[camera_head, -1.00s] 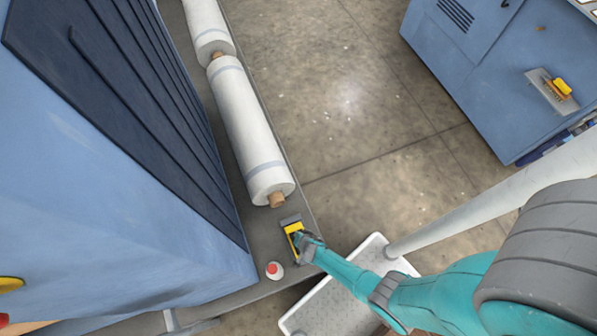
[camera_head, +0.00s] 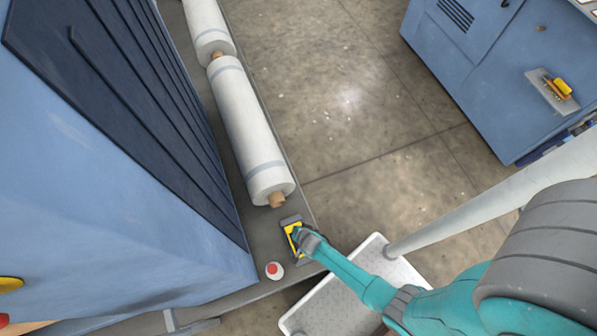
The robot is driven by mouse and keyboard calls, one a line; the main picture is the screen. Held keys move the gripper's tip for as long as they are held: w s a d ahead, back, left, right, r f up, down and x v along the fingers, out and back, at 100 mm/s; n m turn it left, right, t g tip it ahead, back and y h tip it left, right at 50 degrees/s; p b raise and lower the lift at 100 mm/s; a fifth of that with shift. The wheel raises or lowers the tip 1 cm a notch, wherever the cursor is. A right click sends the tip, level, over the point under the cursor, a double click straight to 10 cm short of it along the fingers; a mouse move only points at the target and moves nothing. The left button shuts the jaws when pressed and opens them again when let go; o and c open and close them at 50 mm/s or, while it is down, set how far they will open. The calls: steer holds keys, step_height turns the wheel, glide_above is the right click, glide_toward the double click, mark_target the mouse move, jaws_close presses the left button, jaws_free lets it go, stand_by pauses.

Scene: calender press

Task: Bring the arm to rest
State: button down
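My arm (camera_head: 350,272) is teal and grey and reaches from the lower right to the grey ledge (camera_head: 247,208). My gripper (camera_head: 301,238) is at its end, over a yellow and grey tool (camera_head: 291,225) at the ledge's right edge. The gripper covers part of the tool. I cannot tell whether it touches the tool or whether its fingers are open or shut.
A small white bottle with a red cap (camera_head: 274,270) stands just left of my gripper. White rolls (camera_head: 250,130) lie along the ledge beside a blue machine (camera_head: 110,200). A blue cabinet (camera_head: 480,70) stands at upper right. Open floor (camera_head: 370,120) lies between.

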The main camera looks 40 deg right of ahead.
stand_by(0.8)
steer(key=shift+s, duration=0.2)
steer(key=s+r+n+t+y, duration=0.1)
steer(key=s+r+n+t, duration=0.15)
steer(key=s+r, duration=0.65)
steer(key=s+r+n+t, duration=0.2)
steer(key=s+r+n, duration=0.25)
steer(key=r, duration=0.85)
steer(key=s+r+n+t, duration=0.2)
steer(key=r, duration=1.4)
steer(key=s+r+n+t, duration=0.2)
steer(key=s+r, duration=0.1)
steer(key=r, duration=1.4)
steer(key=shift+s+n, duration=0.3)
steer(key=shift+s, duration=0.05)
steer(key=shift+a+f+t, duration=0.1)
steer(key=shift+f+t, duration=0.05)
steer(key=shift+t, duration=0.1)
